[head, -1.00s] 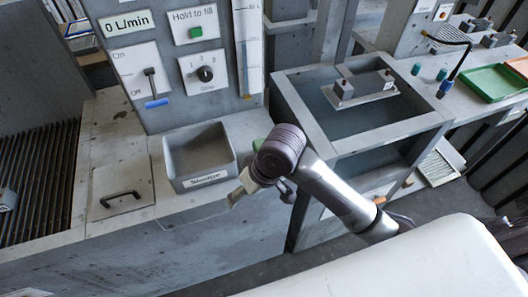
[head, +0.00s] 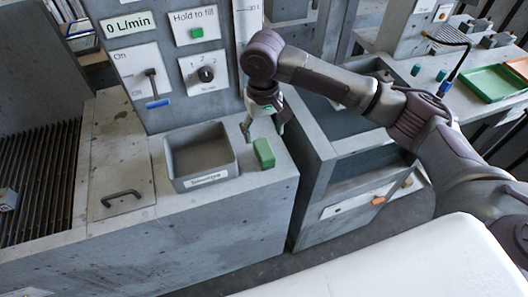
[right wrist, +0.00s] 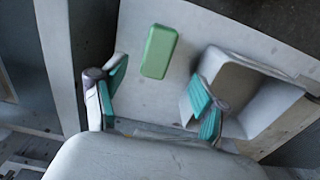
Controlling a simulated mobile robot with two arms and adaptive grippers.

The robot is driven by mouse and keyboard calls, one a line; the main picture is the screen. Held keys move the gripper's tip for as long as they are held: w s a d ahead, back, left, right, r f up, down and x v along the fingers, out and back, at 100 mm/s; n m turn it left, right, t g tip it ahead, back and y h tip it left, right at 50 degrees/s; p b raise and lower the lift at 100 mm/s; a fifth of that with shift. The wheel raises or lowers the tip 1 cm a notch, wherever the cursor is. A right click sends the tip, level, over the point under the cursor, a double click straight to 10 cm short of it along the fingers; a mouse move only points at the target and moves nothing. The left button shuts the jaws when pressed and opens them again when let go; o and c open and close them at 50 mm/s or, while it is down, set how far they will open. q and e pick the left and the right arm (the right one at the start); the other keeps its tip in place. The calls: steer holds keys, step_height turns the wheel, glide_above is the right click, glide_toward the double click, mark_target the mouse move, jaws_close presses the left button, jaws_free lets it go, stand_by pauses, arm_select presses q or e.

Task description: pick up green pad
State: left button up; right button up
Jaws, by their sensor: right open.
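The green pad (head: 264,153) lies on the grey bench top, just right of the grey open bin. It also shows in the right wrist view (right wrist: 159,51), lying ahead of the fingers and between their lines. My right gripper (head: 262,128) is above the bench, close behind the pad, pointing down. In the right wrist view its two teal-padded fingers (right wrist: 158,108) are spread wide with nothing between them. The pad is apart from both fingers. My left gripper is not in view.
The grey labelled bin (head: 202,178) stands beside the pad, and a hatch with a black handle (head: 121,196) is further left. The panel with lever and dial (head: 207,74) rises behind. An open-topped tank (head: 322,125) is to the right. The bench front is clear.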

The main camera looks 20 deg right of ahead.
mark_target(264, 148)
step_height(264, 148, down, 4)
steer(key=shift+f, duration=0.2)
step_height(264, 148, down, 4)
steer(key=shift+w+d+f+p, duration=0.1)
steer(key=shift+d+p, duration=0.05)
steer(key=shift+p, duration=0.65)
steer(key=shift+f, duration=0.5)
steer(key=c, duration=1.3)
